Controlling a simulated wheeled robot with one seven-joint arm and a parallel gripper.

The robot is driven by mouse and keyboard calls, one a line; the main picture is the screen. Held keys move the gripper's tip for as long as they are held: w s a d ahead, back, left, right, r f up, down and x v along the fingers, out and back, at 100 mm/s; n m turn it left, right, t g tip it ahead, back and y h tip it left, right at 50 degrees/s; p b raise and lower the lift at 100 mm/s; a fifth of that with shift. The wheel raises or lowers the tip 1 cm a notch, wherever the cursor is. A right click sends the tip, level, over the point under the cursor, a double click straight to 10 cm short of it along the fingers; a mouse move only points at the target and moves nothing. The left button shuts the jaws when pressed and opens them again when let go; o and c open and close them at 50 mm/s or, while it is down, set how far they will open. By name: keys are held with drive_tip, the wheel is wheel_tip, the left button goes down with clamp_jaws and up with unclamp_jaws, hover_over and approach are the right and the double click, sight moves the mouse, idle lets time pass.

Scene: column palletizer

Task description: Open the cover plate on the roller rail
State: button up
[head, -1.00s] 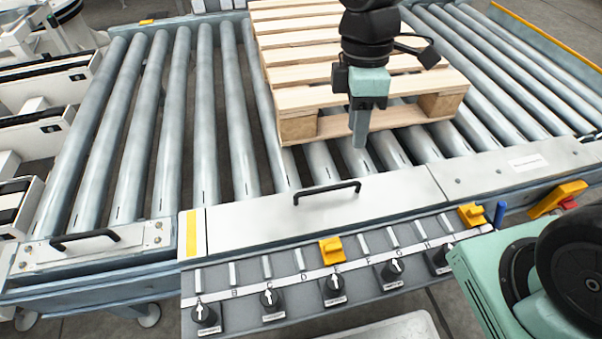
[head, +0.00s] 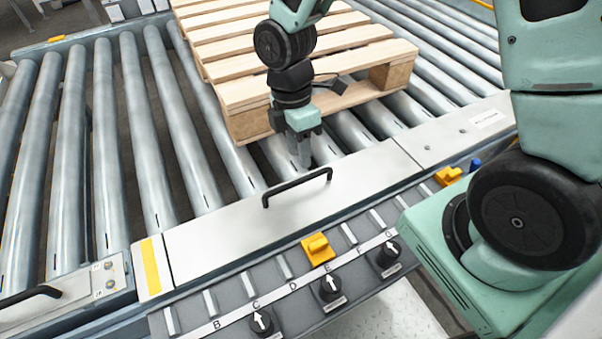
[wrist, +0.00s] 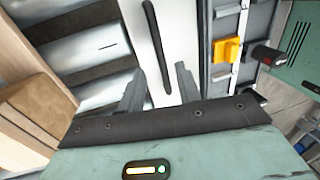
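The cover plate (head: 232,225) is a flat silver plate lying along the front rail of the roller conveyor, with a black bar handle (head: 297,187) on top. It lies flat. In the wrist view the handle (wrist: 156,48) runs lengthwise just beyond my fingertips, roughly between them. My gripper (head: 303,158) points down just behind the handle's right end. In the wrist view my gripper (wrist: 158,88) has its two grey fingers apart with nothing between them. The fingers do not appear to touch the handle.
A wooden pallet (head: 250,92) sits on the rollers behind my gripper. A panel below the plate carries a yellow clip (head: 318,249) and several black knobs (head: 330,288). Another black handle (head: 30,297) is on a plate at the lower left. A fixed plate (head: 440,140) adjoins the cover plate's right.

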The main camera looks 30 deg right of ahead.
sight(302, 178)
drive_tip(key=f, duration=0.3)
drive_tip(key=s+f+b, duration=0.1)
drive_tip(key=f, duration=0.1)
drive_tip(key=shift+s+f, duration=0.1)
drive_tip(key=shift+f, duration=0.3)
drive_tip(key=shift+c, duration=0.3)
clamp_jaws()
